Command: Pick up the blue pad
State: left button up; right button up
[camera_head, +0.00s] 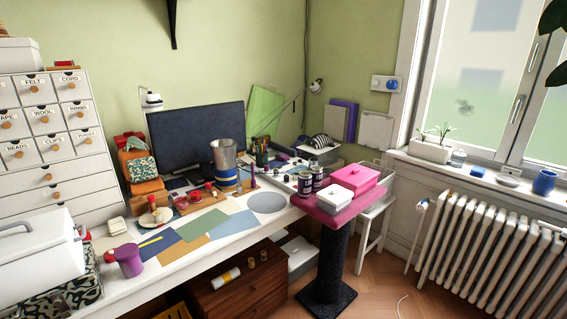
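A dark blue flat pad (170,239) lies on the white desk, left of centre, with a thin yellow stick (150,242) across it. A lighter blue flat sheet (235,223) lies further right on the desk. I cannot tell for certain which of the two is the blue pad. Tan (181,249) and olive (203,223) flat sheets lie between them, overlapping or edge to edge. Neither of my grippers shows in the head view.
A purple mug (129,261) stands left of the pad, near a white lidded box (38,247). A grey oval mat (267,202) lies to the right. A dark monitor (197,136) stands behind. A magenta-topped stand (326,211) with boxes and jars adjoins the desk's right end.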

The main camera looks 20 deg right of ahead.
aim_at(477, 171)
jog(key=i+l+z, duration=0.15)
jog(key=z, duration=0.25)
jog(key=i+z, duration=0.45)
jog(key=i+l+z, duration=0.1)
jog(key=z, duration=0.3)
jog(key=i+j+z, duration=0.1)
jog(key=i+z, duration=0.2)
jog(key=z, duration=0.15)
